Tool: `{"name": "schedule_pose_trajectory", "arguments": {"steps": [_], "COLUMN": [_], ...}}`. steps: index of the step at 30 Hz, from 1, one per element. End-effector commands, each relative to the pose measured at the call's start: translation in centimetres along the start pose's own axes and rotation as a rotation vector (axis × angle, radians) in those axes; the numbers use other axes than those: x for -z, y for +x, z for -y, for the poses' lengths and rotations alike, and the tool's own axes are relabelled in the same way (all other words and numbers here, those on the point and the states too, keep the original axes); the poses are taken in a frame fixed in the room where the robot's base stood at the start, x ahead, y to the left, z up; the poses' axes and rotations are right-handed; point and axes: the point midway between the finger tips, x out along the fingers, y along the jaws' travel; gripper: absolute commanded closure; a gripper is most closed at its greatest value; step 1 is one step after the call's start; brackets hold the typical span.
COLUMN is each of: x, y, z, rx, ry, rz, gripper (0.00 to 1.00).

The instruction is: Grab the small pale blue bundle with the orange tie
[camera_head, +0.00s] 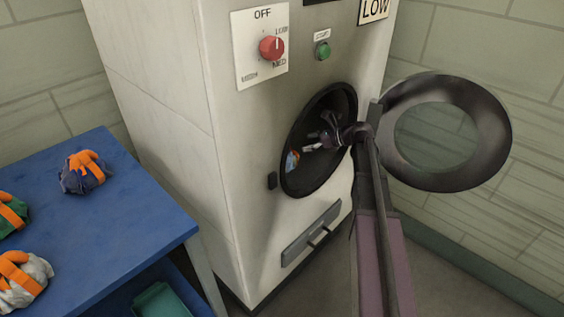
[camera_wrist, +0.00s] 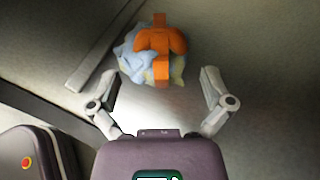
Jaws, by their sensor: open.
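The pale blue bundle (camera_wrist: 134,66) with its orange tie (camera_wrist: 160,42) lies inside the drum of the machine, seen in the wrist view just beyond my gripper. My gripper (camera_wrist: 160,88) is open, its fingers spread to either side and below the bundle in the picture, with nothing between them.
The machine's round door (camera_head: 397,140) stands open to the right, close to my arm. The dark opening rim (camera_head: 288,184) surrounds my gripper. A blue table (camera_head: 125,225) at left holds purple (camera_head: 82,180), green (camera_head: 10,222) and white (camera_head: 40,268) bundles with orange ties.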

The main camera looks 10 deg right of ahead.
Motion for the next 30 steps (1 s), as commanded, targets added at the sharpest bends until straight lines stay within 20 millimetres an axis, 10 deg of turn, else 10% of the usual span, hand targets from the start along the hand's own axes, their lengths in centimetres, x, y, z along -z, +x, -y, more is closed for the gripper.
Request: {"name": "schedule_pose_trajectory", "arguments": {"steps": [30], "x": [-0.1], "y": [6.1], "z": [0.0], "rx": [-0.001], "ry": [-0.001], "rz": [0.000], "gripper": [0.00]}}
